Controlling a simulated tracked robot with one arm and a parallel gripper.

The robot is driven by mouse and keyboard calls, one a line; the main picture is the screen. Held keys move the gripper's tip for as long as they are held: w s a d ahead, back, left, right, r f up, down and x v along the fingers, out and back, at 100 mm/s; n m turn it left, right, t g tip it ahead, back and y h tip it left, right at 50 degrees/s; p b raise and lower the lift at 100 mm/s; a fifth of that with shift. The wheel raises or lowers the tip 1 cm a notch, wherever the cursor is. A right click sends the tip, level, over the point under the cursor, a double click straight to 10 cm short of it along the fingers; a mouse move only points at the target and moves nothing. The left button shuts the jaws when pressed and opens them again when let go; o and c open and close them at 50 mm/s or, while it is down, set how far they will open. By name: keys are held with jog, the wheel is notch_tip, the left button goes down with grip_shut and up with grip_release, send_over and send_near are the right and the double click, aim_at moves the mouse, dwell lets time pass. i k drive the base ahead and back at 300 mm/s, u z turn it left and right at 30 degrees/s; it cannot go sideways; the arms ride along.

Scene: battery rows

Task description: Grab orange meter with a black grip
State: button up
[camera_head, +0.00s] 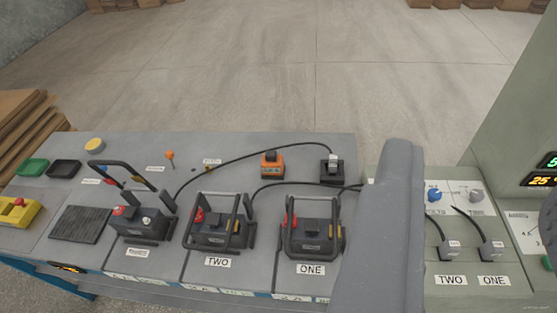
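The orange meter (272,165) is a small orange block with a black grip on top. It stands on the grey bench, right of centre near its far edge. My gripper (465,180) shows at the right as two grey padded fingers, one large in front of the bench and one cut off by the right edge. They are wide apart with nothing held between them. The meter is left of the nearer finger and farther off, not touched. The left finger hides part of the bench.
Caged battery units stand on the bench, including TWO (217,230) and ONE (312,230). A black plug (332,168) with a cable stands right of the meter. A yellow box (17,213) is at left. A green-grey cabinet (510,110) rises at right.

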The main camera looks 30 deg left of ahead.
aim_at(272, 162)
jog(key=i, duration=0.95)
jog(key=u, duration=0.1)
